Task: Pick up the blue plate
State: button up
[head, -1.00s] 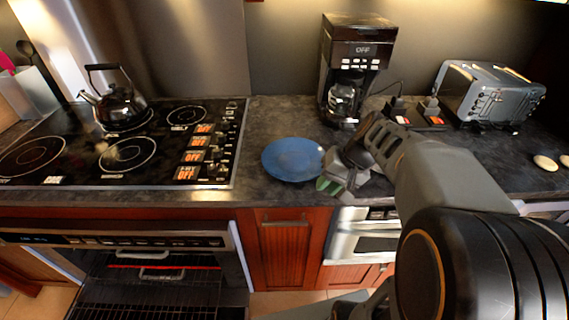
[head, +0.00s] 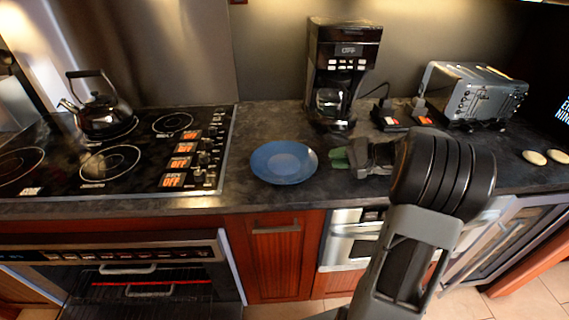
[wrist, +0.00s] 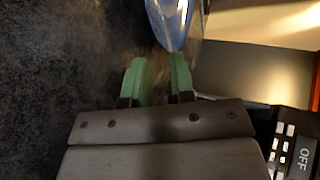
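The blue plate (head: 284,162) lies on the dark countertop between the stovetop and the coffee maker. Its rim also shows edge-on at the top of the wrist view (wrist: 170,22). My gripper (head: 339,158) is just right of the plate, low near the counter, with its green fingertips pointing at the plate's right rim. In the wrist view my gripper's two green fingers (wrist: 160,72) stand a little apart with nothing between them. The plate's rim lies beyond the fingertips, and they look apart from it.
A coffee maker (head: 341,68) stands behind my gripper, with a toaster (head: 474,93) to its right. A kettle (head: 100,108) sits on the stovetop (head: 118,192) at left. The oven (head: 115,262) below looks open. The counter in front of the plate is clear.

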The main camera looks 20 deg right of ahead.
aim_at(313, 160)
jog(key=shift+p+x, duration=0.35)
jog(key=shift+x, duration=2.7)
jog(key=shift+s+a, duration=0.1)
grip_shut()
jog(key=shift+r, duration=0.1)
